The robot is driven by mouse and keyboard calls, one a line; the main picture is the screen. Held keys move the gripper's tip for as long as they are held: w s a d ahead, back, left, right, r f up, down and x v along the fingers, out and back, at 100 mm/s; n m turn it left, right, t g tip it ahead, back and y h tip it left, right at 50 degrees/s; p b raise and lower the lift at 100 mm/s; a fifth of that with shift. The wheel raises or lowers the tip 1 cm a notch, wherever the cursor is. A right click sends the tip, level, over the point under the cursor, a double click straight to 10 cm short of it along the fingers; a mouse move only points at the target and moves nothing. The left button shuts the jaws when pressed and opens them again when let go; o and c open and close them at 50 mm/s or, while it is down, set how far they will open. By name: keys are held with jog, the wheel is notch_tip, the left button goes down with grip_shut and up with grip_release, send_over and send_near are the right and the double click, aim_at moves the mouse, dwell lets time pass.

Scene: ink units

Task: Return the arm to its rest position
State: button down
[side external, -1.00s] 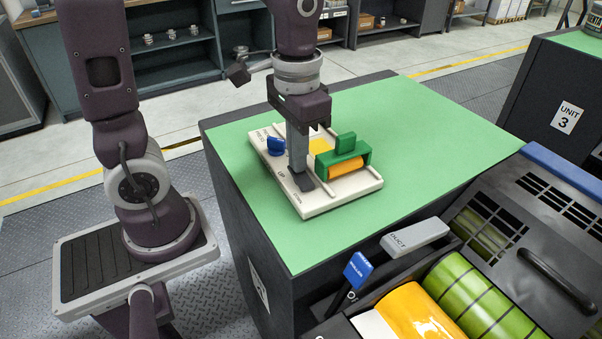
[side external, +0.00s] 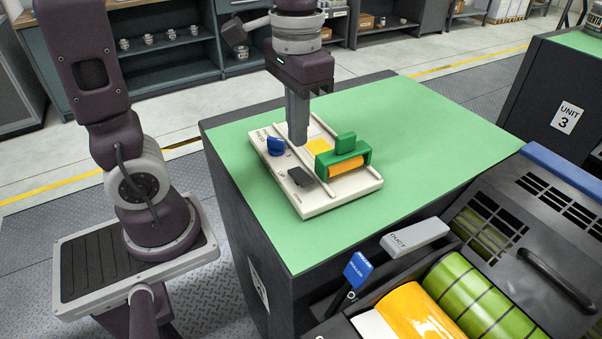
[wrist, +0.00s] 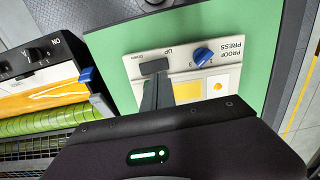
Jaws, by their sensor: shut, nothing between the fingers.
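My gripper (side external: 298,142) is shut and empty. Its fingers point down above the proof press, a cream board (side external: 318,205) on the green top, and look clear of it. The black rocker switch (side external: 302,177), marked UP, lies just in front of the fingertips. In the wrist view the fingers (wrist: 157,92) come close to that switch (wrist: 154,67) in the picture. The blue knob (side external: 276,146) is on the board's left. The green roller frame (side external: 343,158) with an orange roller (side external: 346,167) stands at its right, beside a yellow patch (side external: 319,146).
The green top (side external: 430,130) is clear to the right and behind. In front are a grey DUCT bar (side external: 414,238), a blue lever (side external: 358,270) and orange (side external: 415,312) and green rollers (side external: 480,300). A second unit (side external: 565,100) stands at the far right.

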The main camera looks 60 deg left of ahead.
jog(key=shift+r, duration=0.55)
jog(key=s+r+t, duration=0.1)
jog(key=s+t, duration=0.4)
jog(key=s, duration=0.4)
jog(key=shift+s+d+r+t, duration=0.25)
jog(key=shift+d+r+t, duration=0.1)
jog(key=shift+d, duration=0.1)
